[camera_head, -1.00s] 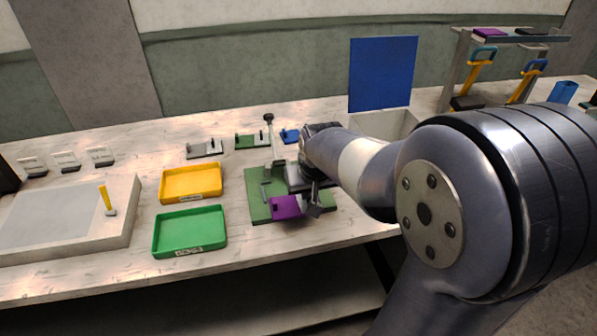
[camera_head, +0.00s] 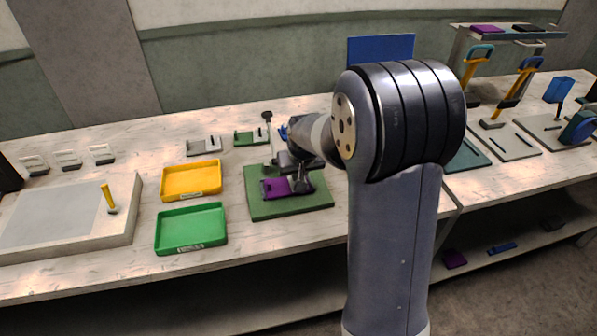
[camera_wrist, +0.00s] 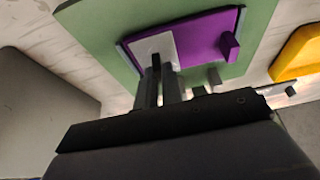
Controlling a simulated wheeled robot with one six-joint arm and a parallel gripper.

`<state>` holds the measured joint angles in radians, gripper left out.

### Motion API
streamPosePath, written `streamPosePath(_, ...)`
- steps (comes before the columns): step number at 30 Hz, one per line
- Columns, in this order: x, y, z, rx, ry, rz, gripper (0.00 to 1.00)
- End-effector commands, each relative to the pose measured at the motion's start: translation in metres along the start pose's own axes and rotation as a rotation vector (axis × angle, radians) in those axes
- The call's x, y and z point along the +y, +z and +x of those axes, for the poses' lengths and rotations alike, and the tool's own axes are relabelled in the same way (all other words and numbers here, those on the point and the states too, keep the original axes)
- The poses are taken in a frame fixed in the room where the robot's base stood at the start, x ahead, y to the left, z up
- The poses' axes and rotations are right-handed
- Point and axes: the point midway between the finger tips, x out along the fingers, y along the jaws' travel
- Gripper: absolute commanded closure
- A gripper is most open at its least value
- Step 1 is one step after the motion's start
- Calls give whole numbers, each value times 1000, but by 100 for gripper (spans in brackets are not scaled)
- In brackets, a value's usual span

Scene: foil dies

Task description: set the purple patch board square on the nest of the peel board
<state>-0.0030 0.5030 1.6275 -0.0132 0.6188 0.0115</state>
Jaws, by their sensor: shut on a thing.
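The purple patch board (camera_head: 275,187) is over the green peel board (camera_head: 290,209), near its left middle. In the wrist view the patch board (camera_wrist: 196,36) shows a light grey area and an upright purple block. Thin grey-blue strips run along two of its edges, roughly parallel to them. My gripper (camera_head: 300,184) is at the patch board's right side. In the wrist view my gripper (camera_wrist: 163,85) is shut at the grey end, on what looks like a small dark post of the patch board. I cannot tell whether the board rests flat in the nest, as its underside is hidden.
A yellow tray (camera_head: 191,196) and a green tray (camera_head: 159,243) lie left of the peel board. A dark-knobbed lever (camera_head: 267,116) stands at its back. Small grey (camera_head: 203,152) and green fixtures (camera_head: 251,143) sit behind. My arm covers the table to the right.

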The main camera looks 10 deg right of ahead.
Motion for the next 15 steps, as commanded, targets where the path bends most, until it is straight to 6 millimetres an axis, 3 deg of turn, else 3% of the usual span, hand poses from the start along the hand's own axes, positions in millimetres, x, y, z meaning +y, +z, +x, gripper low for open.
streamPosePath(8, 0, 1, 3, 1, 0, 0, 100)
streamPosePath(9, 0, 2, 4, 0, 0, 0, 92)
streamPosePath(15, 0, 1, 2, 0, 0, 0, 76)
